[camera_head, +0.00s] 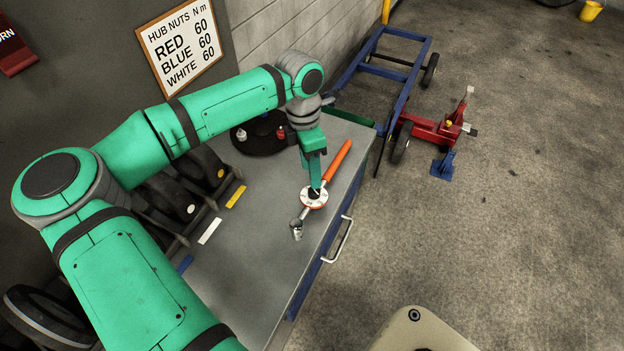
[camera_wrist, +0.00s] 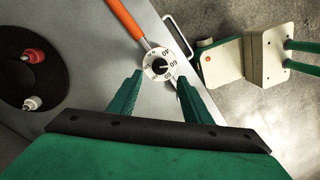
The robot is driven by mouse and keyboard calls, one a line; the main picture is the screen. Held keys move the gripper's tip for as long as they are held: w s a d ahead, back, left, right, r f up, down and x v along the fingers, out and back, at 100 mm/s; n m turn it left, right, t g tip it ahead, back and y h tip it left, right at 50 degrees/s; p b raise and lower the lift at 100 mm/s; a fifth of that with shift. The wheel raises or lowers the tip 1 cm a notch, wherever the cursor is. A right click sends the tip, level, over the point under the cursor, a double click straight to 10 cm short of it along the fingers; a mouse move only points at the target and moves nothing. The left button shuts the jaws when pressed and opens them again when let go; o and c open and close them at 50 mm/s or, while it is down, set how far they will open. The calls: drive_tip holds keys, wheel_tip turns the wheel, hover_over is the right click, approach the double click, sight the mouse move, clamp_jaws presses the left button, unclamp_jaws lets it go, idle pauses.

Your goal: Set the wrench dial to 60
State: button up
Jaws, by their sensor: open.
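A torque wrench lies on the grey bench top, with an orange handle (camera_head: 338,160) and a metal head (camera_head: 297,228). My gripper (camera_head: 315,186) points down over the dial in the head view. In the wrist view my gripper (camera_wrist: 160,78) is open, one finger on each side of the dial, with nothing held. Contact cannot be told.
A wall sign (camera_head: 181,46) reads RED 60, BLUE 60, WHITE 60. A black round tray (camera_head: 262,146) holds red and white pieces. Wheels (camera_head: 168,198) stand in a rack at the left. A drawer handle (camera_head: 341,240) juts from the bench front. A blue cart (camera_head: 400,95) and red jack (camera_head: 425,128) stand beyond.

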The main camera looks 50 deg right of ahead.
drive_tip(key=shift+w+r, duration=0.2)
drive_tip(key=shift+r, duration=1.85)
